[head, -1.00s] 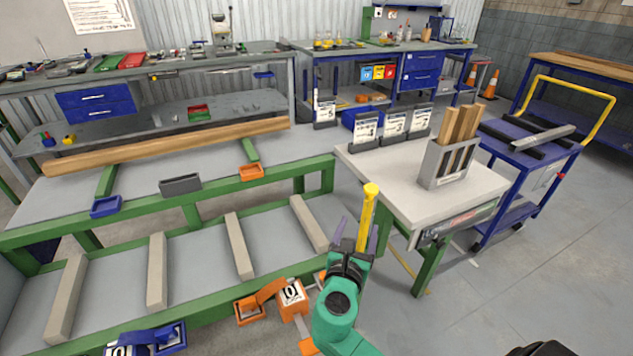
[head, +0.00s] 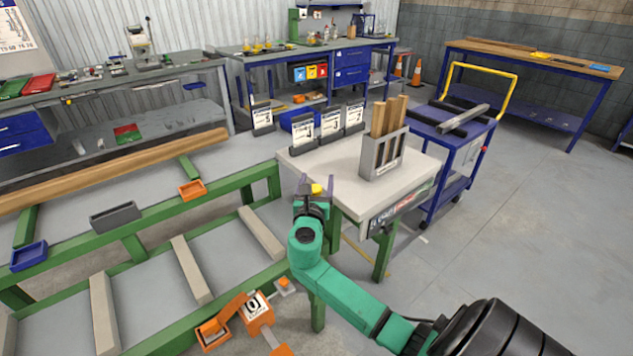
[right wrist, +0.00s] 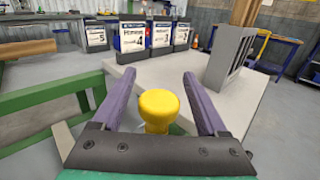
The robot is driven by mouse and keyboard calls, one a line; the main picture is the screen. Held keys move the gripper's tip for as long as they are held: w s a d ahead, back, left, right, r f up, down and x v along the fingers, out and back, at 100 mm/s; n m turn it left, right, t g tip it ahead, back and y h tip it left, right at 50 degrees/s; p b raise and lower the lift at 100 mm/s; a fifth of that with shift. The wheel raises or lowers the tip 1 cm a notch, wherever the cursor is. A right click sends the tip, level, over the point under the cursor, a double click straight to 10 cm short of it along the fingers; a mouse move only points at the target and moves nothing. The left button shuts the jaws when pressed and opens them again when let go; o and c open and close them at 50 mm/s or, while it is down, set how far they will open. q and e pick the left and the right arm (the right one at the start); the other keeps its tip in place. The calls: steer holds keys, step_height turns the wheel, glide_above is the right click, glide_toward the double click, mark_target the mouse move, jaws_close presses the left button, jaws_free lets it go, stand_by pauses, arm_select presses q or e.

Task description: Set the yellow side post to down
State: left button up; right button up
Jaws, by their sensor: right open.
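The yellow side post (head: 317,189) is at the near left edge of the pale-topped table (head: 310,165). My left gripper is not in view.
A grey holder (head: 383,155) with wooden strips stands on the pale table, with label stands (head: 330,122) behind it. The green runout frame (head: 150,225) lies left. An orange clamp-like piece (head: 258,312) is near below. A blue cart (head: 455,150) stands right; the right floor is clear.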

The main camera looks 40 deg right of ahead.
steer(key=shift+a, duration=0.1)
jaws_close()
stand_by(1.2)
